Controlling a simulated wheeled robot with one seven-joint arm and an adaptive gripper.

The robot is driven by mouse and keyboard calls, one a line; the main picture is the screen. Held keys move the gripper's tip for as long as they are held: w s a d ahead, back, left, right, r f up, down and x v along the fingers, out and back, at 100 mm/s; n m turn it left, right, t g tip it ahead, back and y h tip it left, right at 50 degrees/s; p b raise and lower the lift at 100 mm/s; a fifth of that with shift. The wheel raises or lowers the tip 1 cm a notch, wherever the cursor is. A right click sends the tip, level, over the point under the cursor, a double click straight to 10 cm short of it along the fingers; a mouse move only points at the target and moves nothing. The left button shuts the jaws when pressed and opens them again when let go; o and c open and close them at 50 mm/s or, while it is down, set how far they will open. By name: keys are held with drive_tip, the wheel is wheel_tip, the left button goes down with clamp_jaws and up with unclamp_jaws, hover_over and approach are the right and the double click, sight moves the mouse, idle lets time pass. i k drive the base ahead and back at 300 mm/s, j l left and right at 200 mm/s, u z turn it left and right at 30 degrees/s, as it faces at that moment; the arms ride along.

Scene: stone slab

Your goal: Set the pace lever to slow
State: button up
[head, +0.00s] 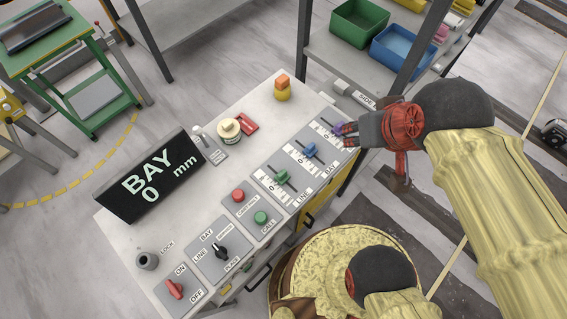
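A slab-topped console (265,115) carries a row of three slide levers on grey scale plates. The purple lever (337,129) is the farthest right, the blue lever (310,150) is in the middle, and the green lever (281,177) is nearest. The green one's plate reads LINE and the blue one's appears to read BAY; the purple one's label is hidden or unreadable, so I cannot confirm which is pace. My gripper (346,134) is right beside the purple lever, its fingertips overlapping it in view. Whether they touch or grip it is unclear.
A BAY 0 mm display (150,178), red button (238,195), green button (261,217), black selector (220,251) and red switch (175,289) share the console. A yellow and orange item (282,88) stands at its back. A shelf holds green (358,25) and blue bins (401,50).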

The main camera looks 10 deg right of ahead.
sight(197, 130)
drive_tip(key=u, duration=0.25)
drive_tip(key=z, duration=0.45)
drive_tip(key=u, duration=1.5)
